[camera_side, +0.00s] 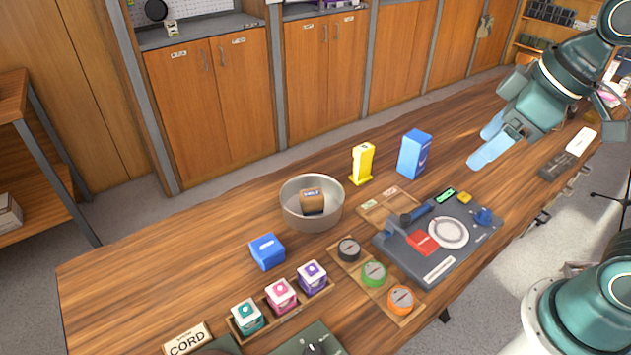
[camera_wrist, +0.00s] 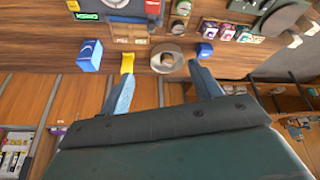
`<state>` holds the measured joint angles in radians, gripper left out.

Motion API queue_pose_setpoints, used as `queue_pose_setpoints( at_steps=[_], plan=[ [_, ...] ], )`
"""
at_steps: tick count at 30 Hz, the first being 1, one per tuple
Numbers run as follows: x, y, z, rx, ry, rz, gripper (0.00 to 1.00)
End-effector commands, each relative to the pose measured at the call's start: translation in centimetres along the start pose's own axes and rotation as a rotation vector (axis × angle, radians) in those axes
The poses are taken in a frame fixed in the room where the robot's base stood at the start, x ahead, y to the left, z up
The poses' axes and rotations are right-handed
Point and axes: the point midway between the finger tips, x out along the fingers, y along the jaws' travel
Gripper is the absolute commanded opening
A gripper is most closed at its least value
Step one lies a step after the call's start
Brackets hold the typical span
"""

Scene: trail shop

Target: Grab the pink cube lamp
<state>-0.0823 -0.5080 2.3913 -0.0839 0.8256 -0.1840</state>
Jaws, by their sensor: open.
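The pink cube lamp (camera_side: 281,295) is a small white-and-pink cube. It sits in a wooden tray (camera_side: 265,325) near the front of the bench, between a teal cube (camera_side: 246,316) and a purple cube (camera_side: 312,276). In the wrist view the pink cube (camera_wrist: 227,32) shows small near the top right. My gripper (camera_side: 477,148) is at the upper right in the side view, above the bench and far from the cube. Its pale blue fingers stand apart with nothing between them, as the wrist view (camera_wrist: 161,72) also shows.
A metal bowl (camera_side: 311,221) holding a brown block, a blue cube (camera_side: 267,251), a yellow stand (camera_side: 361,164) and a blue box (camera_side: 414,154) stand behind the tray. Black, green and orange discs (camera_side: 374,274) and a grey device (camera_side: 460,262) lie to its right. The bench's left end is clear.

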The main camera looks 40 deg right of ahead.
Motion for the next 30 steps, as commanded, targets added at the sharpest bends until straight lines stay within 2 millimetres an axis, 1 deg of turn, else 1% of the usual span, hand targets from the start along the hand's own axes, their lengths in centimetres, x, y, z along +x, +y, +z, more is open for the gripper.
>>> queue_pose_setpoints(
  at_steps=[1, 6, 11, 15, 20, 24, 30],
  plan=[
    [0.7, -0.4, -0.9, -0.049, -0.011, -0.020, 0.64],
    [2.9, -1.9, -3.9, -0.217, -0.028, -0.083, 0.64],
    [5.3, -3.7, -6.3, -0.371, -0.039, -0.146, 0.64],
    [7.7, -5.5, -8.1, -0.503, -0.045, -0.205, 0.64],
    [10.7, -7.8, -9.8, -0.648, -0.047, -0.274, 0.64],
    [13.4, -10.1, -10.9, -0.771, -0.043, -0.337, 0.64],
    [17.6, -13.7, -11.8, -0.940, -0.030, -0.431, 0.64]
  ],
)
